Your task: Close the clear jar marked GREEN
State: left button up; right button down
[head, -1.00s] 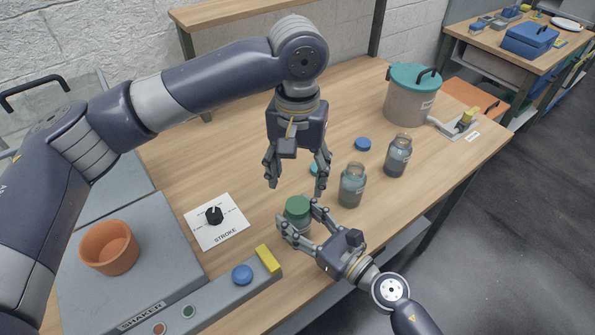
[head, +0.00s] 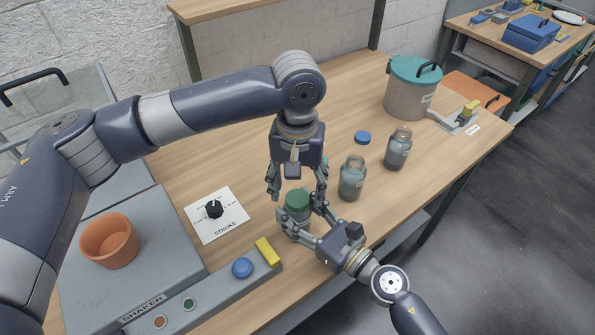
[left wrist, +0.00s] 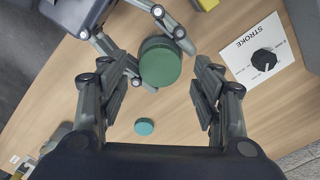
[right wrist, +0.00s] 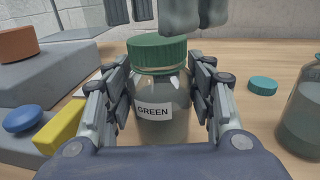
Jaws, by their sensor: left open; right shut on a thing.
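The clear jar marked GREEN (right wrist: 165,118) stands upright on the table, with a green lid (right wrist: 157,52) on its mouth. I cannot tell how tightly the lid sits. My right gripper (right wrist: 160,110) is shut around the jar's body from the front. My left gripper (head: 297,198) points down above the jar, its fingers open on either side of the lid and apart from it. In the left wrist view the lid (left wrist: 160,62) lies between and ahead of the open fingers (left wrist: 165,90). The left fingertips also show at the top of the right wrist view.
Two other clear jars without lids (head: 352,178) (head: 398,149) stand to the right. A blue lid (head: 362,137) and a teal lid (left wrist: 144,126) lie on the table. The shaker (head: 150,270), STROKE dial (head: 215,210) and yellow block (head: 267,251) are left. A teal-lidded pot (head: 411,88) stands behind.

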pick_arm(q)
jog(key=shift+f, duration=1.15)
jog(key=c, duration=1.1)
jog(key=m, duration=0.9)
jog(key=shift+m, duration=0.4)
jog(key=m, duration=1.1)
jog(key=o, duration=1.2)
jog(key=shift+o, duration=0.2)
